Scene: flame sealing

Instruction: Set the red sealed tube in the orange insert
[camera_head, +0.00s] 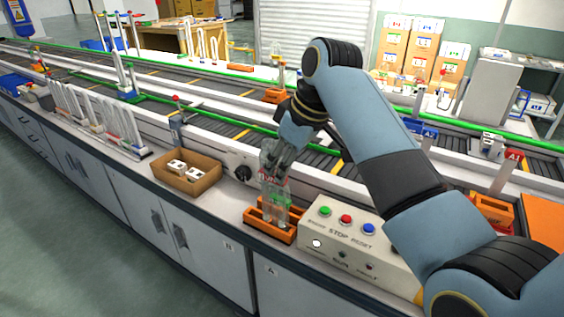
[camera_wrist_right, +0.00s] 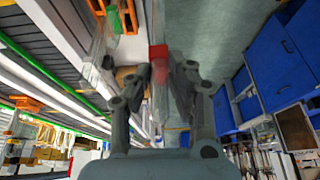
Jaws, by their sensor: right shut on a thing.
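My right gripper (camera_head: 280,160) is shut on the red sealed tube (camera_head: 270,178), a clear glass tube with a red part. It holds the tube over the orange insert (camera_head: 256,230) on the bench. In the right wrist view the tube's red part (camera_wrist_right: 158,52) shows just beyond the fingers (camera_wrist_right: 163,80). A clear tube with a green part (camera_head: 284,199) stands at the insert, and its green part also shows in the right wrist view (camera_wrist_right: 112,18). The red tube's lower end overlaps the green tube, so I cannot tell whether it touches the insert. My left gripper is not in view.
A control box (camera_head: 352,240) with coloured buttons stands right beside the insert. A cardboard box (camera_head: 207,185) with white pieces is to the left. Racks of glass tubes (camera_head: 95,115) stand farther left. The conveyor with a green rail (camera_head: 220,120) runs behind.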

